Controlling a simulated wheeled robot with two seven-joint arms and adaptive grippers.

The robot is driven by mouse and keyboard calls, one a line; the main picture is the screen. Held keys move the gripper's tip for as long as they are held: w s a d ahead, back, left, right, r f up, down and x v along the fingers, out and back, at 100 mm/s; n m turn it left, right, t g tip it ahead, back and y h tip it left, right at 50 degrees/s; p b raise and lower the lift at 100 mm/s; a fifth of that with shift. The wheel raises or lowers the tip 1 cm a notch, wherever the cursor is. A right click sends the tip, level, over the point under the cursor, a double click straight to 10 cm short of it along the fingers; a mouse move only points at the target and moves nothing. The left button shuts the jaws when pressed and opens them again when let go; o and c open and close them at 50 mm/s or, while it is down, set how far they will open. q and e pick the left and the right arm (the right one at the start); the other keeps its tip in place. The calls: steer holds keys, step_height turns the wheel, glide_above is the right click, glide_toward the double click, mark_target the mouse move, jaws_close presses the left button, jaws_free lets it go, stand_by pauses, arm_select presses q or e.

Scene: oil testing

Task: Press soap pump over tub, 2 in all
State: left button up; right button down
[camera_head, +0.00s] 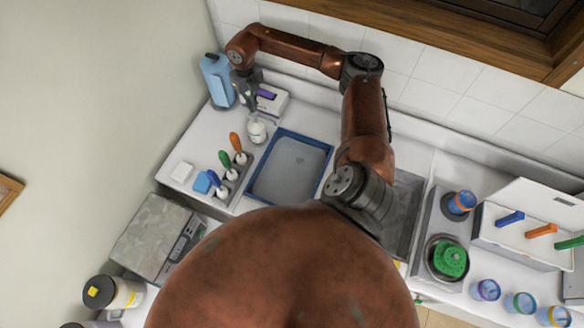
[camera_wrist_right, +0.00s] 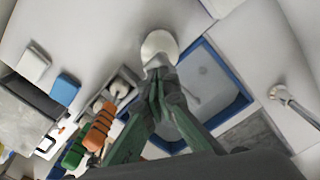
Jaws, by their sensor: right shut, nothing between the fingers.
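The soap pump bottle (camera_head: 257,132) is white and stands beside the left rim of the tub. In the right wrist view its round white top (camera_wrist_right: 159,44) shows just past my fingertips. The tub (camera_head: 254,183) is a blue-rimmed basin with a grey inside; it also shows in the right wrist view (camera_wrist_right: 228,66). My right gripper (camera_head: 252,108) points down directly over the pump bottle. In the right wrist view its green fingers (camera_wrist_right: 158,88) are shut together with nothing between them. They hide part of the pump, so I cannot tell whether they touch it. My left gripper is not in view.
A blue jug (camera_head: 217,80) and a white box (camera_head: 272,101) stand behind the pump. Handled brushes in a rack (camera_head: 232,174), a blue sponge (camera_head: 202,183) and a white block (camera_head: 181,172) lie left of the tub. A scale (camera_head: 155,233) stands at the front left.

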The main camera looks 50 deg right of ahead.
steer(key=shift+f+b, duration=1.05)
steer(key=shift+f, duration=0.6)
steer(key=shift+r, duration=0.1)
steer(key=shift+r+p, duration=0.85)
steer(key=shift+r, duration=0.7)
steer(key=shift+f, duration=0.2)
steer(key=shift+f+b, duration=1.05)
steer(key=shift+f, duration=0.4)
steer(key=shift+r+p, duration=0.8)
steer(key=shift+r, duration=0.85)
